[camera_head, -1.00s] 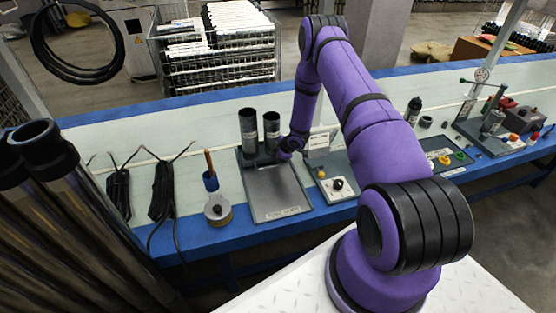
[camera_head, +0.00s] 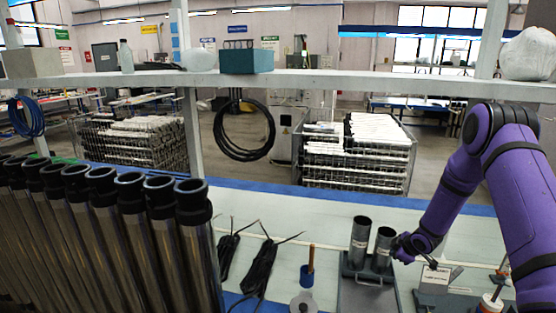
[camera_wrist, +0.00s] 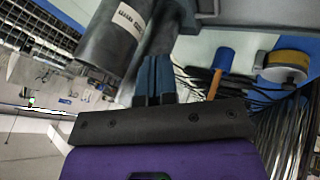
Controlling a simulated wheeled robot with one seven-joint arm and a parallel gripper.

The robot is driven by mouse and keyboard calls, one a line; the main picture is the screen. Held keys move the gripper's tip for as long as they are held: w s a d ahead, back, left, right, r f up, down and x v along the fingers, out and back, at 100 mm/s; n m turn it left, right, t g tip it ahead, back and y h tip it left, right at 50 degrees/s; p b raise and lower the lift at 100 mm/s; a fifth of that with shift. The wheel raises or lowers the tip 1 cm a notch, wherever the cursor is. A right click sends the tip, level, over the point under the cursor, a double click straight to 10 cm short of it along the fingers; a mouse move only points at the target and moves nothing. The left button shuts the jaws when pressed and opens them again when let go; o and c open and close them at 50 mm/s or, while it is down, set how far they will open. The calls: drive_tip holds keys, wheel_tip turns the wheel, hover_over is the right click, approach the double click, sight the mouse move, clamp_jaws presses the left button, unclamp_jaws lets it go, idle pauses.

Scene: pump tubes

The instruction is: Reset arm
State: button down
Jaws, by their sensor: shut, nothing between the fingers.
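My gripper shows in the wrist view (camera_wrist: 155,78) with its two dark blue fingers together and nothing between them. In the head view my purple arm comes in from the right, and its wrist end sits just right of the shorter grey tube (camera_head: 383,247). The fingers cannot be made out there. A taller grey tube (camera_head: 360,240) stands upright beside the shorter one on a grey metal plate (camera_head: 365,298). In the wrist view a grey tube with a white label (camera_wrist: 115,35) is close to the left of the fingers. I cannot tell whether they touch.
Several long dark tubes (camera_head: 150,240) stand at the left. A small white-labelled box (camera_head: 434,277) is right of my wrist. A shelf (camera_head: 300,80) crosses above the bench.

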drive_tip(key=s+a+r+m+h, duration=0.1)
drive_tip(key=s+r+m+h, duration=0.15)
drive_tip(key=r, duration=1.15)
drive_tip(key=s+a+r+m+h, duration=0.1)
drive_tip(key=s+a+r+m, duration=0.15)
drive_tip(key=r, duration=1.15)
drive_tip(key=s+a+r+m, duration=0.3)
drive_tip(key=s+a+r, duration=0.1)
drive_tip(key=s+r, duration=0.95)
drive_tip(key=s+a+r+m, duration=0.1)
drive_tip(key=s+a+r, duration=0.1)
drive_tip(key=s, duration=0.7)
drive_tip(key=s+a+r+m+g+y, duration=0.1)
drive_tip(key=s+a+r+m, duration=0.1)
drive_tip(key=s, duration=0.7)
drive_tip(key=s+a+r+m+y, duration=0.1)
drive_tip(key=s+a, duration=0.2)
drive_tip(key=s, duration=0.5)
drive_tip(key=shift+s+a+r+m+g, duration=0.25)
drive_tip(key=shift+s+r+m+g, duration=0.05)
drive_tip(key=shift+s+r, duration=0.1)
drive_tip(key=shift+d, duration=0.15)
